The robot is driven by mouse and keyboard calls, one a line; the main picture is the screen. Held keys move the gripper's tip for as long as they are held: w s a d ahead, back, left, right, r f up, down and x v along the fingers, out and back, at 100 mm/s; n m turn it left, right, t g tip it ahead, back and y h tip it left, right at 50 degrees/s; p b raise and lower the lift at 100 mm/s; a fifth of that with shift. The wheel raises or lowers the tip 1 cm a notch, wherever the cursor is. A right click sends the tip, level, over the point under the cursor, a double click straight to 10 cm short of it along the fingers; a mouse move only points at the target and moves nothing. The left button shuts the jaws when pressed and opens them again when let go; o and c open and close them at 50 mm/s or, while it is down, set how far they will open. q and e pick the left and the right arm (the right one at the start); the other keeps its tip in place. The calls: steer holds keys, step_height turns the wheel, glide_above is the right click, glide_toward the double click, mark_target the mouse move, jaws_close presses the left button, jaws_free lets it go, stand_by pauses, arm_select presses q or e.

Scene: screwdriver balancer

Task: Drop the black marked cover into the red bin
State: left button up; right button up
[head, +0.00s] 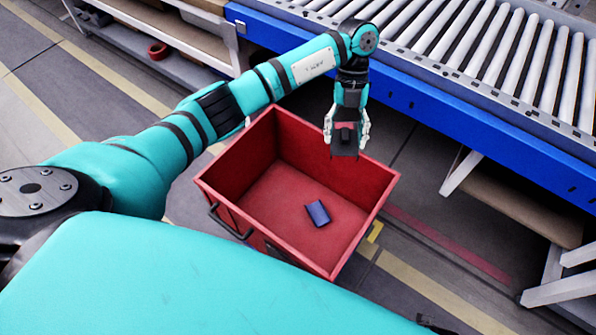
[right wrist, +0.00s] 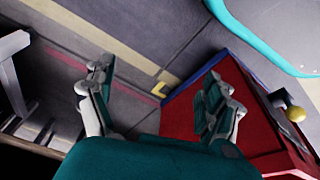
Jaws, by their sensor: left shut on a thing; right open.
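My left gripper (head: 346,130) is above the far right side of the red bin in the head view, pointing down. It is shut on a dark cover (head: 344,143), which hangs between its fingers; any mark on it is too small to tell. The red bin (head: 236,150) stands open on the floor, and a dark blue cover (head: 318,213) lies on its bottom. My right gripper (right wrist: 155,105) is open and empty in the right wrist view, with one finger close to or in front of the red bin (right wrist: 180,112). The right gripper does not show in the head view.
A roller conveyor with a blue side rail (head: 420,105) runs along the back and right. Its grey leg (head: 462,172) stands right of the bin. A small red round object (head: 158,50) lies at the far left. Floor with yellow lines is clear front right.

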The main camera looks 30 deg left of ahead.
step_height(320, 180, up, 13)
steer(key=t+b, duration=0.1)
steer(key=b, duration=0.6)
arm_select(q)
steer(key=s+a+f+n+t+h+b, duration=0.1)
steer(key=a+f+n, duration=0.4)
steer(key=f, duration=0.6)
steer(key=s+a+f+n+t+h+b, duration=0.1)
steer(key=a+f+n, duration=0.4)
steer(key=f, duration=0.5)
steer(key=shift+s+f+n+t+h+b, duration=0.3)
steer(key=shift+s+f+n+t+b, duration=0.1)
steer(key=shift+s+n+t+b, duration=0.65)
arm_select(e)
steer(key=w+a+r+t+y, duration=0.1)
steer(key=w+r+t, duration=0.1)
steer(key=w, duration=0.3)
steer(key=w+a+r+t+y, duration=0.1)
steer(key=w+a+r+t, duration=0.1)
steer(key=w+t, duration=0.3)
steer(key=shift+w+a, duration=0.25)
steer(key=shift+w, duration=0.55)
steer(key=shift+r, duration=0.1)
arm_select(q)
steer(key=o, duration=1.2)
steer(key=v, duration=1.2)
